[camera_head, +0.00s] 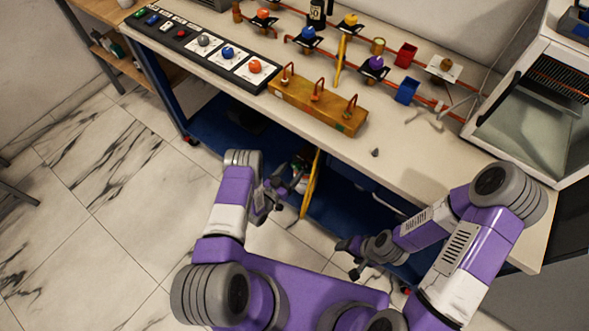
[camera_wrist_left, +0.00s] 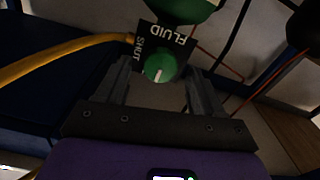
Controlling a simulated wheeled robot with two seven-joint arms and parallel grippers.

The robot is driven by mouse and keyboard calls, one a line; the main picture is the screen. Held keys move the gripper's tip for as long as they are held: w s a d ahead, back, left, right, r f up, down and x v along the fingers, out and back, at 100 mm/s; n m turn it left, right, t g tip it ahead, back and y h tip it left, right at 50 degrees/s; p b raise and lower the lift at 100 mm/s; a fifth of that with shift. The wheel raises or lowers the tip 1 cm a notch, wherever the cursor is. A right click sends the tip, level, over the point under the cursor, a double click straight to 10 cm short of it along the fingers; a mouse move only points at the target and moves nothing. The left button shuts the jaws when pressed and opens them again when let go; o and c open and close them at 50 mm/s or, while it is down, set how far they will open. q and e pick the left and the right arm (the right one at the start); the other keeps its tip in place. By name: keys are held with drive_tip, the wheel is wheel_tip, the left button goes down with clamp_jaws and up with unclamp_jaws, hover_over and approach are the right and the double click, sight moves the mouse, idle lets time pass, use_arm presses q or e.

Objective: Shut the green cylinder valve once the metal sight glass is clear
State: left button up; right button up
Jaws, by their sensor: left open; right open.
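In the left wrist view a green knob (camera_wrist_left: 159,68) with a white pointer mark sits on a black plate (camera_wrist_left: 181,41) lettered FLUID and SHUT. A green cylinder (camera_wrist_left: 178,8) shows behind it at the top edge. My left gripper (camera_wrist_left: 163,82) is open, with the knob between its fingers in the picture; I cannot tell whether they touch it. In the head view my left gripper (camera_head: 284,190) is low under the bench front. My right gripper (camera_head: 352,258) is open, also below bench height. Small brass-coloured cylinders (camera_head: 378,46) stand on the pipework; I cannot tell which is the metal sight glass or its contents.
A yellow hose (camera_head: 312,185) hangs beside my left gripper, above the blue lower shelf (camera_head: 225,128).

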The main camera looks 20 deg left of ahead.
use_arm(q)
drive_tip(key=shift+x, duration=1.25)
drive_tip(key=c, duration=1.1)
drive_tip(key=shift+o, duration=0.2)
